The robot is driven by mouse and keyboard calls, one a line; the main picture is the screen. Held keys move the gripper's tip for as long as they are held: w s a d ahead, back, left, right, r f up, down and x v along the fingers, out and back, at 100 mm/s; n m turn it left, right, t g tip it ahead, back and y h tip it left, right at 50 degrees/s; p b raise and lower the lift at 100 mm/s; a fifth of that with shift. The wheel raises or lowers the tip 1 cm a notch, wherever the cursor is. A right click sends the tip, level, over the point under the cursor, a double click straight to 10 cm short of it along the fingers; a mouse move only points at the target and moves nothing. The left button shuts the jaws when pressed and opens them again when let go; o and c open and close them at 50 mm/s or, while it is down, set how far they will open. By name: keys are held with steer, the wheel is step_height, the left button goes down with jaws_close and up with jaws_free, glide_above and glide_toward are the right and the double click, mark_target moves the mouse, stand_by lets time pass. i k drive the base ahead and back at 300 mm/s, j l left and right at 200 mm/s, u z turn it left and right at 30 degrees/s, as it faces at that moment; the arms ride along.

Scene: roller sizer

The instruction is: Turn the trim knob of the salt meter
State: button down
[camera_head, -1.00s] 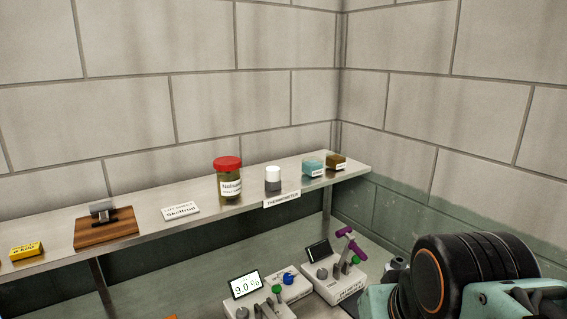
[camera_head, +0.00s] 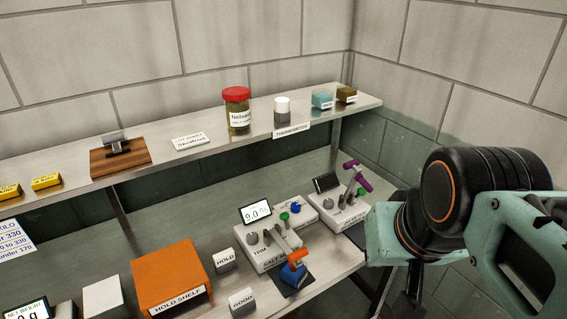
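The salt meter (camera_head: 275,258) is a pale box on the lower bench, right of centre, with a raised lit screen (camera_head: 256,213) reading about 9.0 %. Its front label starts with "SALT" and is partly covered by an orange and blue object in front. A small grey round knob (camera_head: 253,238) stands on its left top, above the word TRIM. A grey lever-like part slopes up beside the knob. My arm, with teal links and a black joint, fills the right side, apart from the meter. My gripper's fingers do not show clearly in this view.
Behind and right stand another pale device and a meter with a purple handle (camera_head: 357,176). The orange and blue object (camera_head: 293,270) sits close in front. An orange hold shelf (camera_head: 168,274) and grey HOLD and GOOD blocks stand left. The upper shelf (camera_head: 225,143) overhangs behind.

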mark_target(253, 239)
steer(key=u, duration=0.8)
steer(key=i+j+z, duration=0.3)
